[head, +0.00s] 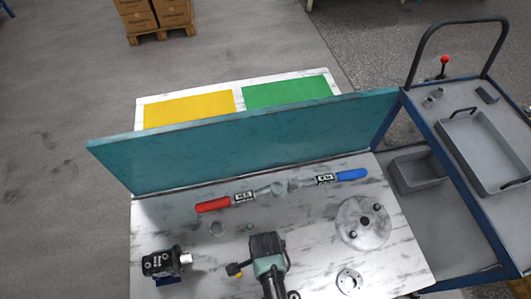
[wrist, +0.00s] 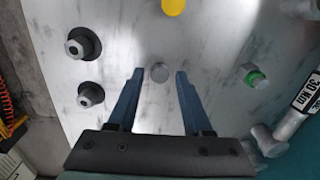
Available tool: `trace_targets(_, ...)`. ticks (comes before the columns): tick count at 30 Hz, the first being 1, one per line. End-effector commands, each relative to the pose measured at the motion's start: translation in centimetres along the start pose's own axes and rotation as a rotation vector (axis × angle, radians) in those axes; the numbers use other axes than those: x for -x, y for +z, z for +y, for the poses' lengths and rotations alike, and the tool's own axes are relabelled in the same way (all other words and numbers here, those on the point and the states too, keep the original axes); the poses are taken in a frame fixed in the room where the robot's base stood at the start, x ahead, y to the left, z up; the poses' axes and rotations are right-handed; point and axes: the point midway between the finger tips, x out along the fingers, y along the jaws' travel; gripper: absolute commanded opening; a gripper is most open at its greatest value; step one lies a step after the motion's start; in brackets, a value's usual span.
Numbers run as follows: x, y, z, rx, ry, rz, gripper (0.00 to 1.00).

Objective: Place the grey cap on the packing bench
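The grey cap (wrist: 160,72), a small round disc, lies on the pale worktop, between and just short of my fingertips in the wrist view. My gripper (wrist: 158,74) is open around that spot, with a gap on both sides of the cap. In the head view my gripper (head: 268,255) is over the front middle of the worktop (head: 320,225), and the cap is hidden there. A white bench (head: 240,86) stands behind the teal divider (head: 250,142). No label shows which surface is the packing bench.
A green cap (wrist: 255,76) and a yellow cap (wrist: 173,6) lie nearby. Two studs (wrist: 82,47) stand at left. A red wrench (head: 213,204), a blue wrench (head: 350,175), a black motor (head: 160,262) and a round flange (head: 363,222) surround my gripper. A blue trolley (head: 455,140) stands right.

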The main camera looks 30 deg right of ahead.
Motion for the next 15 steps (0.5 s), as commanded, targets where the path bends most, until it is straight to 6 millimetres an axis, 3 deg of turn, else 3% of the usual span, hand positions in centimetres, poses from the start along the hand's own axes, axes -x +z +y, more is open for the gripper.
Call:
trace_targets(8, 0.6, 0.0, -0.1, 0.0, -0.002, 0.0, 0.5)
trace_targets(15, 4.0, 0.0, -0.1, 0.0, -0.004, 0.0, 0.5)
